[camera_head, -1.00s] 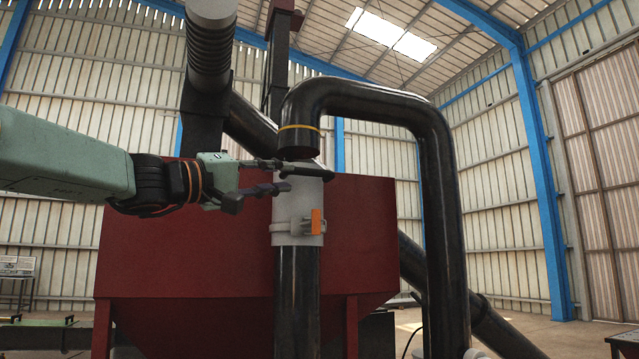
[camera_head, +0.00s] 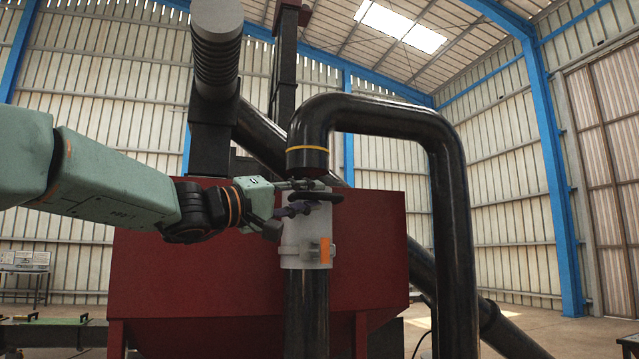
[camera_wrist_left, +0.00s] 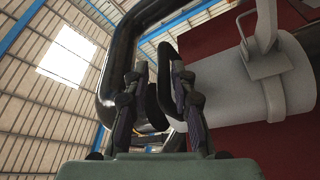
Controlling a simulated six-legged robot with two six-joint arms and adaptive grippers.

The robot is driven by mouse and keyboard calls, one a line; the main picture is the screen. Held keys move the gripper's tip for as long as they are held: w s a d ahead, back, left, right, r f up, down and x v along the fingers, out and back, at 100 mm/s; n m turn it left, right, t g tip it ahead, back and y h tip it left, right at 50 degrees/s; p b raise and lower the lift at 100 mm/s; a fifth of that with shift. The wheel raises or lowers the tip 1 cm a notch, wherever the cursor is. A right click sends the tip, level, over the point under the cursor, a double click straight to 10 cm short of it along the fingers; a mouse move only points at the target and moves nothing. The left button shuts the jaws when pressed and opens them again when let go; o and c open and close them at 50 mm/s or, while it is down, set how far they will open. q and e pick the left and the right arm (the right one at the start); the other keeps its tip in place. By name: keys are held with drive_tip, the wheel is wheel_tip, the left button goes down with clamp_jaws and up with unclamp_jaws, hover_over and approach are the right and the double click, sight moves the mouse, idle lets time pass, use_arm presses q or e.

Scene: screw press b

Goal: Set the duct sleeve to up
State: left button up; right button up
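The duct sleeve (camera_head: 304,252) is a pale grey-white tube around the lower black pipe (camera_head: 305,315). It carries a clamp with an orange tab (camera_head: 325,250). A dark flat piece (camera_head: 318,196) is at the sleeve's top. A gap separates the sleeve from the mouth of the upper bent pipe (camera_head: 306,163), which has a yellow ring. My left gripper (camera_head: 303,198) is open at the sleeve's top, fingers apart around the dark piece; contact cannot be told. The left wrist view shows the two fingers (camera_wrist_left: 162,108) and the sleeve (camera_wrist_left: 240,90) at right. My right gripper is not visible.
A dark red hopper (camera_head: 180,270) stands right behind the sleeve. The bent black pipe (camera_head: 450,220) comes down to the right. A ribbed dark duct (camera_head: 217,60) rises behind my left arm. A green bench (camera_head: 50,333) is low at the left.

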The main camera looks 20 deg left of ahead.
sight(322, 199)
use_arm(q)
drive_tip(key=w+d, duration=0.1)
drive_tip(key=w+p, duration=0.1)
drive_tip(key=w, duration=0.1)
drive_tip(key=shift+w+d, duration=0.15)
drive_tip(key=shift+d, duration=0.25)
drive_tip(key=shift+s+a+r, duration=0.15)
drive_tip(key=shift+s+r, duration=0.1)
drive_tip(key=shift+s, duration=0.35)
drive_tip(key=shift+w+f, duration=0.15)
drive_tip(key=shift+w, duration=0.2)
clamp_jaws()
